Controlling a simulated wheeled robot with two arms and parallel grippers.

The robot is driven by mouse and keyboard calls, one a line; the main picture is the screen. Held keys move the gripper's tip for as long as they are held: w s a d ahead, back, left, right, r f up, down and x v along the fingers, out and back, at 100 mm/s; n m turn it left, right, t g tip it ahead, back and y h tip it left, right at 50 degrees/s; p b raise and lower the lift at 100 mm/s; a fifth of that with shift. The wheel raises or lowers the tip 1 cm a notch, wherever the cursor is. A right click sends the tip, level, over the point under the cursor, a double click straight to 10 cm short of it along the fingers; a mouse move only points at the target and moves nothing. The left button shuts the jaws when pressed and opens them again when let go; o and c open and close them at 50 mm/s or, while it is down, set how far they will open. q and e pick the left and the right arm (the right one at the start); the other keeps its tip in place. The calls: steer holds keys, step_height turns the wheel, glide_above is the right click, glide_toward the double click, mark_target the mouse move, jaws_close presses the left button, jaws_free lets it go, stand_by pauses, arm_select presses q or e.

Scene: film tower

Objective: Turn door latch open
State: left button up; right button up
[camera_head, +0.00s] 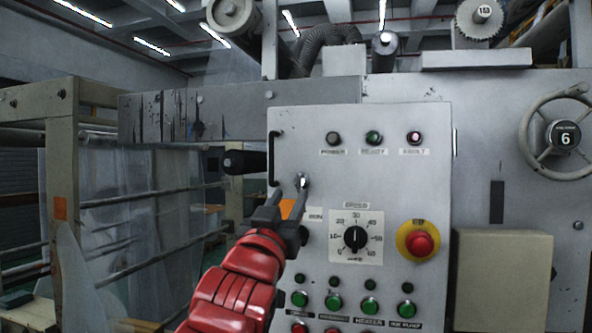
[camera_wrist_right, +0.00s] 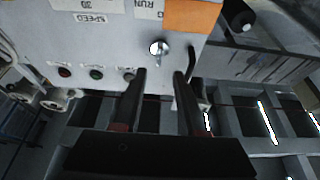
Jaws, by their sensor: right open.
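The door latch (camera_head: 302,181) is a small silver turn knob on the left side of the grey control panel door (camera_head: 385,150). In the right wrist view the latch (camera_wrist_right: 158,48) is a round silver knob with a narrow tab, just beyond the fingertips. My right gripper (camera_head: 288,192), on a red arm, is in front of the panel's left edge, close to the latch. In the wrist view its two dark fingers (camera_wrist_right: 162,75) are apart with nothing between them. I cannot tell whether a finger touches the latch. My left gripper is not in view.
A black door handle (camera_head: 273,158) stands left of the latch. The speed dial (camera_head: 355,237), red emergency button (camera_head: 420,243) and several green buttons (camera_head: 334,302) are on the panel. A handwheel (camera_head: 563,135) and a beige box (camera_head: 502,280) are at right. Rollers with clear film are at left.

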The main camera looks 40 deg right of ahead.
mark_target(299, 180)
steer(key=p+x, duration=0.2)
steer(key=x, duration=0.4)
steer(key=shift+s+r, duration=0.15)
steer(key=shift+w+d+p, duration=0.15)
steer(key=shift+w+p, duration=0.1)
steer(key=shift+p, duration=0.05)
jaws_close()
